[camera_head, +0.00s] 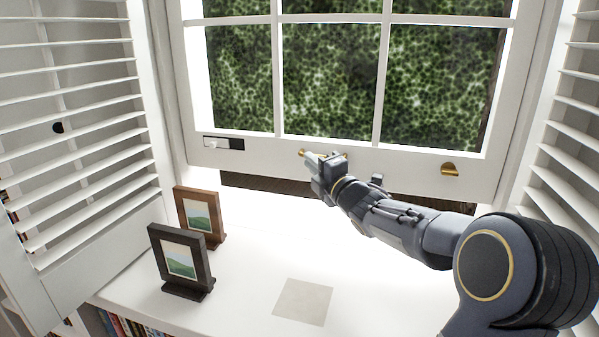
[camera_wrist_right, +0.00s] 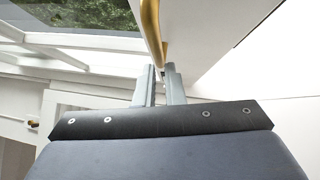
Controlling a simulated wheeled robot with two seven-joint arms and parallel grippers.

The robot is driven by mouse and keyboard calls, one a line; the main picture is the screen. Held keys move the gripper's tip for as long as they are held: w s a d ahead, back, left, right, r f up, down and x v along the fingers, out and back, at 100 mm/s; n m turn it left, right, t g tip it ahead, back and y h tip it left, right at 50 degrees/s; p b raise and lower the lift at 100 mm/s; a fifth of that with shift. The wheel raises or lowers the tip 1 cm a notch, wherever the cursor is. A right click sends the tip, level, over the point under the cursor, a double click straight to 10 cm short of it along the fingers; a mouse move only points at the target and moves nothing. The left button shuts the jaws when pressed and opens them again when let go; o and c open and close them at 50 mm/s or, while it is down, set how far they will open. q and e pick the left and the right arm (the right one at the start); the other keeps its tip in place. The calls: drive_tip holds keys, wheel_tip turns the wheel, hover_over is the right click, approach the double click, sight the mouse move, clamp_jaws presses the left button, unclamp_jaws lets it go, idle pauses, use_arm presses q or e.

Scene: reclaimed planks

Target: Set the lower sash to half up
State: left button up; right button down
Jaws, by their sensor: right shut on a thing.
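The lower sash (camera_head: 400,165) is a white frame with several panes and greenery behind the glass. A dark strip shows below its bottom rail, above the bright sill. The rail carries a brass lift (camera_head: 449,169) at right and another brass lift (camera_head: 303,153) left of centre, partly covered by my gripper. My right gripper (camera_head: 316,160) is at this left-of-centre lift. In the wrist view its two fingers (camera_wrist_right: 160,82) are close together at the lower end of the brass lift (camera_wrist_right: 152,30), shut on it. My left gripper is in neither view.
A brown picture frame (camera_head: 182,197) and a dark picture frame (camera_head: 157,245) stand on the white sill (camera_head: 245,285) at left. A beige square (camera_head: 303,301) lies at the front. Louvred shutters (camera_head: 75,130) flank the window. Books (camera_head: 120,325) show below.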

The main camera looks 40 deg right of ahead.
drive_tip(key=shift+a, duration=0.1)
drive_tip(key=c, duration=1.5)
unclamp_jaws()
drive_tip(key=shift+f, duration=0.15)
drive_tip(key=shift+s, duration=0.1)
drive_tip(key=s+a+f, duration=0.1)
drive_tip(key=s+a, duration=0.2)
drive_tip(key=s, duration=0.3)
drive_tip(key=shift+s+a+y, duration=0.25)
drive_tip(key=shift+a+y, duration=0.05)
drive_tip(key=shift+a, duration=0.05)
